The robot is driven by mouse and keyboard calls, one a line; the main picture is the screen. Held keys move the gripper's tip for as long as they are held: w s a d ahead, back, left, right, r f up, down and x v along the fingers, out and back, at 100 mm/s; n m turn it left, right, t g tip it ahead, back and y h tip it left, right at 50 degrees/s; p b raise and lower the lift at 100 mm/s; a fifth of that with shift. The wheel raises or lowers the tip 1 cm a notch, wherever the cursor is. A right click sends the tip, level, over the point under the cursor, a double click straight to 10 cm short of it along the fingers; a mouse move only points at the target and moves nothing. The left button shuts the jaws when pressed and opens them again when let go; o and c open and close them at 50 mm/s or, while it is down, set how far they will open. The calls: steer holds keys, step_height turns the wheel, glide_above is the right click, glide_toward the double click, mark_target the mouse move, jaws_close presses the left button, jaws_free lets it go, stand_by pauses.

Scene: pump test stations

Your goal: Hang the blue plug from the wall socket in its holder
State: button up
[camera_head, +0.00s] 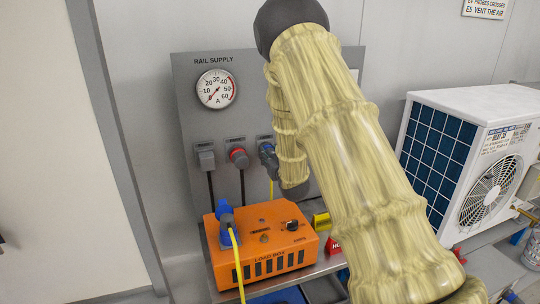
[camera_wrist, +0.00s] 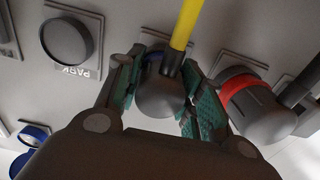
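The blue plug (camera_head: 268,155) sits in the rightmost visible socket of the rail supply panel, its yellow cable hanging down. In the wrist view the plug (camera_wrist: 165,95) shows its dark grey body, the yellow cable running up and a bit of blue behind it. My gripper (camera_wrist: 160,85) has one green-padded finger on each side of the plug body and appears shut on it. In the wrist view, an empty round holder (camera_wrist: 67,42), labelled PARK upside down, is to the left. In the head view my arm hides my fingertips and this holder.
A red-ringed plug (camera_head: 238,157) (camera_wrist: 250,95) is close beside my gripper; a grey plug (camera_head: 206,159) is further left. The orange load box (camera_head: 265,245), with another blue plug (camera_head: 227,215), stands below. A blue-rimmed part (camera_wrist: 32,135) is lower left in the wrist view.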

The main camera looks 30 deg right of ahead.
steer(key=o, duration=0.5)
steer(key=shift+s, duration=0.1)
steer(key=v, duration=1.1)
steer(key=shift+s, duration=0.35)
steer(key=shift+f, duration=0.1)
